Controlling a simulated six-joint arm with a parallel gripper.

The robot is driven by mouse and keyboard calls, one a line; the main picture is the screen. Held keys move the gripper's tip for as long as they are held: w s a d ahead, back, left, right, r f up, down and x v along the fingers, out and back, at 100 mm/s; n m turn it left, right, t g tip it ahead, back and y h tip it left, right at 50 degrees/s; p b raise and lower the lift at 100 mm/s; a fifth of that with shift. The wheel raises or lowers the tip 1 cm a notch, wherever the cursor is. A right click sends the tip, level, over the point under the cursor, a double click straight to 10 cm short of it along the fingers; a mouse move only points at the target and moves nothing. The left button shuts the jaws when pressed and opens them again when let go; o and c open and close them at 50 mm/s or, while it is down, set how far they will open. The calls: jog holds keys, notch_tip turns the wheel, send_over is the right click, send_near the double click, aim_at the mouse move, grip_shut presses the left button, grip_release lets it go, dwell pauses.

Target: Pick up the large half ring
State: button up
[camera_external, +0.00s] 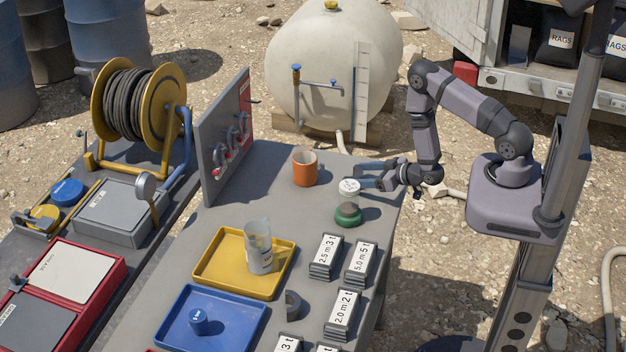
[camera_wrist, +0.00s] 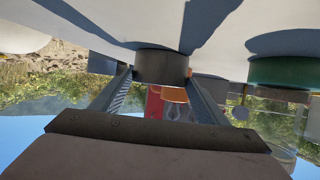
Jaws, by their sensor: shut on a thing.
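My gripper (camera_external: 368,176) is low over the right back part of the table, pointing left in the external view. In the wrist view, which is upside down, my gripper (camera_wrist: 160,92) is shut on a dark grey curved piece (camera_wrist: 162,65) at the tabletop. It looks like the large half ring, but only its outer face shows; in the external view it is hidden or too small to make out. Another grey half ring (camera_external: 292,305) stands on the table between the blue tray and the label blocks, well away from my gripper.
An orange mug (camera_external: 305,170) stands beyond. A yellow tray (camera_external: 212,275), blue tray (camera_external: 240,318) and label blocks (camera_external: 327,255) lie nearer the camera.

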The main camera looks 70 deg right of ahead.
aim_at(360, 175)
jog(key=shift+w+r, duration=0.1)
jog(key=shift+r, duration=0.15)
notch_tip(360, 175, up, 10)
jog(key=b, duration=0.1)
jog(key=shift+f, duration=0.15)
dwell(0.4)
